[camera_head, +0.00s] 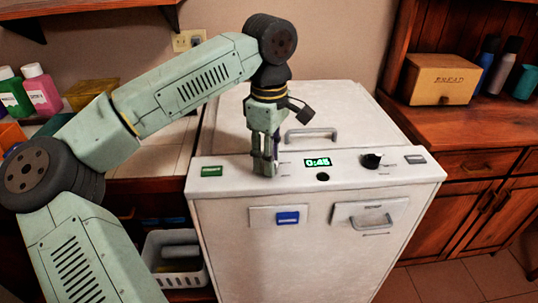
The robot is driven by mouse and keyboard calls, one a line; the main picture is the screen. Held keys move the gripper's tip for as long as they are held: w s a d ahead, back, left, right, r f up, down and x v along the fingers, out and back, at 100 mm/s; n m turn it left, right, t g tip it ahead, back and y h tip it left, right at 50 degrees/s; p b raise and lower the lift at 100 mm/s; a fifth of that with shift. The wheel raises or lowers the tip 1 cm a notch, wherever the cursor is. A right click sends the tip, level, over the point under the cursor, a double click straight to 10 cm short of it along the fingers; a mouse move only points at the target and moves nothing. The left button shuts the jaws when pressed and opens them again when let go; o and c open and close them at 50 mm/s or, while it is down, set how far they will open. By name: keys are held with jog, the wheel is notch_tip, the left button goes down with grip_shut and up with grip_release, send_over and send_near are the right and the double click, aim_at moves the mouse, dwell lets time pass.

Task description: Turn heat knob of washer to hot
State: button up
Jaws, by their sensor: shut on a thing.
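The white washer (300,215) stands in the middle, with a control panel along its top front edge. My gripper (265,168) points down at the left part of the panel, between the green button and the lit display. Its fingers are shut on a knob there, which they almost wholly hide. I cannot read that knob's setting or its label. A second black knob (371,161) sits on the right of the panel, apart from my gripper. Its marks are too small to read.
The panel also bears a green button (211,171), a display (317,162) reading 0:45 and a grey button (415,159). A lid handle (311,134) rises behind. A white basket (176,262) stands at left, a bread box (444,80) on the right counter.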

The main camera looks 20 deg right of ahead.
jog(key=o, duration=1.2)
jog(key=shift+c, duration=0.2)
jog(key=shift+r, duration=0.1)
notch_tip(320, 180, up, 12)
